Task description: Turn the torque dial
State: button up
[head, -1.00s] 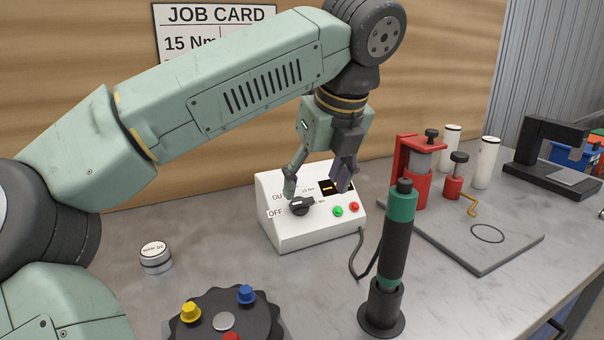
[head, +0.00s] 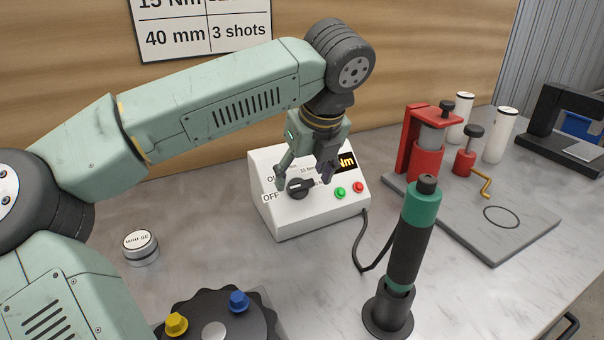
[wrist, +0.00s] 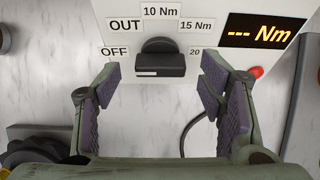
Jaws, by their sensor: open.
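The torque dial (head: 299,187) is a black knob on the sloped face of a white control box (head: 290,222). In the wrist view the dial (wrist: 160,58) is ringed by labels OFF, OUT, 10 Nm, 15 Nm and 20. Its bar lies roughly level there; I cannot tell which label it points to. The display (wrist: 257,33) reads "--- Nm". My gripper (head: 304,180) is open over the box face. In the wrist view its purple-padded fingers (wrist: 160,80) stand left and right of the dial, apart from it.
A green and black screwdriver (head: 411,240) stands in a holder right of the box, with a cable behind it. Green (head: 341,193) and red (head: 358,187) buttons sit near the dial. A round tray (head: 225,310) with coloured pieces is in front. A silver weight (head: 141,245) lies left.

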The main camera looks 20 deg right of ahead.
jog(key=shift+x, duration=0.85)
jog(key=shift+c, duration=0.3)
jog(key=c, duration=1.1)
